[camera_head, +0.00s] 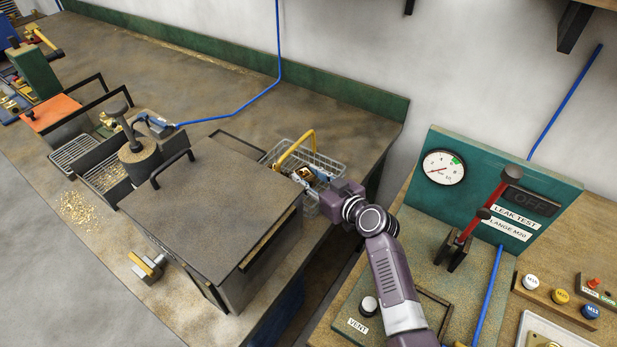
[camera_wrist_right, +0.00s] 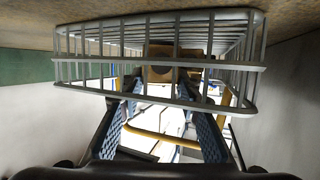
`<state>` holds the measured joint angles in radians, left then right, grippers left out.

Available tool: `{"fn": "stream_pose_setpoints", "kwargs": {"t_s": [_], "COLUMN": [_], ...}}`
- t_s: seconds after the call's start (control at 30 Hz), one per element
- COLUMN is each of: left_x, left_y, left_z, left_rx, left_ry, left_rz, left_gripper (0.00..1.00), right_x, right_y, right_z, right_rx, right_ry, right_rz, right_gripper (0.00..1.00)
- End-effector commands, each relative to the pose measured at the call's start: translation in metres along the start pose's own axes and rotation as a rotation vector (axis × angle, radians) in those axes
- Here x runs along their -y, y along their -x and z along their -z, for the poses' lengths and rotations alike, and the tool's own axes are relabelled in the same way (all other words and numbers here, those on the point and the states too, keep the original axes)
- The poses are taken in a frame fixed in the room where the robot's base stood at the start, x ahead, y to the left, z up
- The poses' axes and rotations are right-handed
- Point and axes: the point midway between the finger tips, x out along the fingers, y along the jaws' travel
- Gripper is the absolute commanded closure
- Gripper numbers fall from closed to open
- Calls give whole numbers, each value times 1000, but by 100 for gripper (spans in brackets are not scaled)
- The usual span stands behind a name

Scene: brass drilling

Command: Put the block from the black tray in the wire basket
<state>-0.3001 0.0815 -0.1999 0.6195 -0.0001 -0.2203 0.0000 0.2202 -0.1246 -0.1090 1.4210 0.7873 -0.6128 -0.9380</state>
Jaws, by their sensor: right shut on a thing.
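The wire basket (camera_head: 328,158) stands on the bench behind the dark machine housing, with a yellow arched handle. Its wires fill the upper part of the right wrist view (camera_wrist_right: 158,88). My right gripper (camera_head: 309,174) reaches over the basket from the right. It is shut on a brass block (camera_head: 304,171), which shows a round hole between the fingertips in the wrist view (camera_wrist_right: 160,66). The block is at the basket in both views; I cannot tell whether it rests on anything. I cannot pick out the black tray for sure. My left gripper is not in view.
The dark machine housing (camera_head: 205,205) stands left of the basket. A green test panel with a gauge (camera_head: 444,168) and a red lever (camera_head: 490,200) is at the right. A blue hose (camera_head: 255,98) crosses the back of the bench. The bench behind is mostly clear.

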Motion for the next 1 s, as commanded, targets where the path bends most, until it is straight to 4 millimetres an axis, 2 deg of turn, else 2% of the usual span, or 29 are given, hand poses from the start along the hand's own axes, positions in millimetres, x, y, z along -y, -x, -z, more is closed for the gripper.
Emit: {"fn": "stream_pose_setpoints", "kwargs": {"t_s": [0.1, 0.13, 0.27, 0.53, 0.67, 1.0], "left_x": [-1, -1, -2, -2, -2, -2], "left_y": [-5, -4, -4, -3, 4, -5], "left_z": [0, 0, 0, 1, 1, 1], "left_rx": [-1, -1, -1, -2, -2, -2], "left_ry": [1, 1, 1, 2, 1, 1], "left_rz": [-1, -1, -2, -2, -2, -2], "left_gripper": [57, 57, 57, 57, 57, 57], "right_x": [-1, 0, 0, 0, 0, -1], "right_y": [-2, -1, -1, -1, 1, 45], "right_z": [-1, -4, -3, -3, 3, -2], "right_rx": [-6, 0, 0, 0, 0, 1], "right_ry": [2, 1, 1, 1, -1, 4], "right_rz": [-1, 0, 0, 0, 0, -1], "right_gripper": [100, 67, 52, 51, 51, 51]}}
